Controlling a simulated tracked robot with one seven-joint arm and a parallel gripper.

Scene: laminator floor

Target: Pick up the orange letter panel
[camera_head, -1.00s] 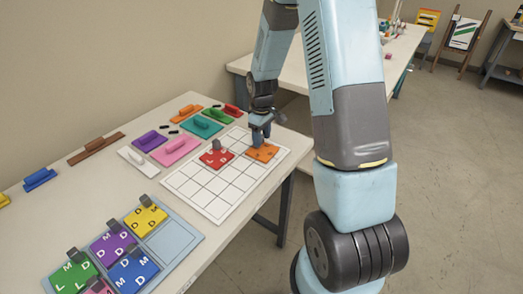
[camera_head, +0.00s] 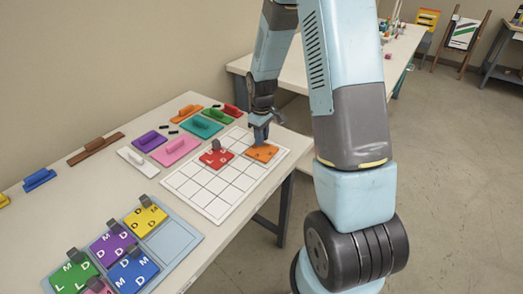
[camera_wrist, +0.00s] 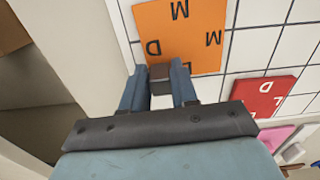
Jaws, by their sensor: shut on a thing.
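The orange letter panel (camera_head: 262,153) lies on the white grid board (camera_head: 215,192), at its far right corner. In the wrist view the orange panel (camera_wrist: 182,32) shows dark letters, among them M and D. My gripper (camera_head: 261,134) is above the panel, pointing down. In the wrist view my gripper (camera_wrist: 161,78) has its two fingers on either side of a dark grey grip block (camera_wrist: 160,80) at the panel's edge, shut on it. I cannot tell whether the panel is lifted off the board.
A red letter panel (camera_head: 216,157) lies on the board just left of the orange one. A blue-grey tray (camera_head: 176,243) at the front holds several coloured letter panels and an empty space. Coloured handled blocks stand behind the board.

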